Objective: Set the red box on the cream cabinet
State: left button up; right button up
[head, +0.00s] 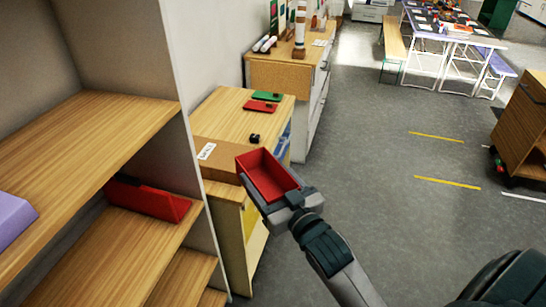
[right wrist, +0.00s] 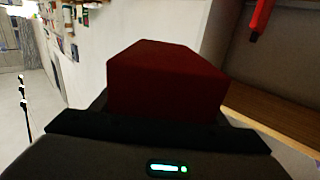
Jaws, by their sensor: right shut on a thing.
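The red box (head: 268,176) is an open-topped tray held in my right gripper (head: 290,201). The gripper is shut on its near wall, and the box looks empty. In the right wrist view the box (right wrist: 165,85) fills the middle, beyond the dark jaws. A cabinet with a wood top (head: 222,117) and cream sides, apparently the cream cabinet, stands beyond the shelf unit. In the head view the box overlaps its right front edge; I cannot tell whether they touch. My left gripper is not in view.
The cabinet top carries a brown box (head: 215,157), a small black object (head: 254,138), and red (head: 259,106) and green (head: 267,96) items. A shelf unit (head: 85,130) at left holds another red container (head: 148,199).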

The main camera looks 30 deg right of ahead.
jog(key=a+f+b, duration=0.4)
jog(key=f+b, duration=0.4)
jog(key=shift+a+f+h, duration=0.3)
jog(key=shift+f, duration=0.05)
jog(key=shift+w, duration=0.1)
